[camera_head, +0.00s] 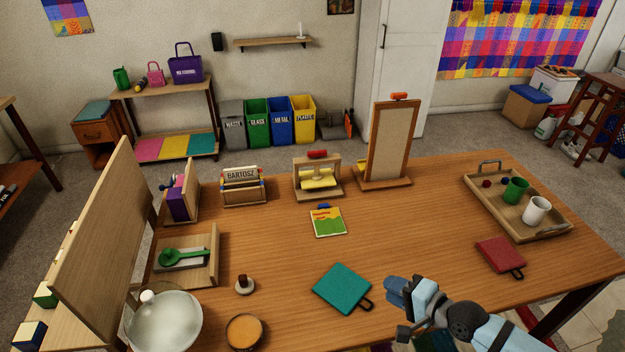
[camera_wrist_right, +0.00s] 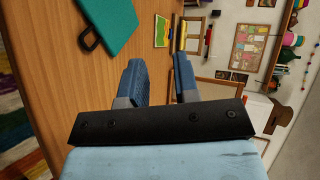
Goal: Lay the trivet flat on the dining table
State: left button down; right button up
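A teal square pad (camera_head: 342,288) with a black loop lies flat on the wooden dining table (camera_head: 430,220), near the front middle. A smaller red square pad (camera_head: 500,254) with a dark loop lies flat on the table's right side. I cannot tell which of the two is the trivet. My right gripper (camera_head: 399,308) is open and empty, just right of the teal pad and apart from it. In the right wrist view its two fingers (camera_wrist_right: 158,78) stand apart with nothing between them, and the teal pad (camera_wrist_right: 98,22) shows at the upper left. My left gripper is not in view.
A wooden tray (camera_head: 557,228) with a green and a white cup stands at the right. A framed stand (camera_head: 391,140), a card holder (camera_head: 243,187) and a glass bowl (camera_head: 165,320) line the back and left. The table's middle right is clear.

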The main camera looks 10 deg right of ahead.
jog(key=shift+s+a, duration=0.1)
jog(key=s+a+f+n+h+p, duration=0.1)
jog(key=s+a+n+h+p, duration=0.1)
jog(key=s+n+p, duration=0.2)
jog(key=s+a+f+n+h+p, duration=0.1)
jog(key=s+a+n+h+p, duration=0.2)
jog(key=s+n, duration=0.6)
jog(key=shift+s+n+p, duration=0.3)
jog(key=shift+s+p, duration=0.05)
jog(key=shift+s, duration=0.65)
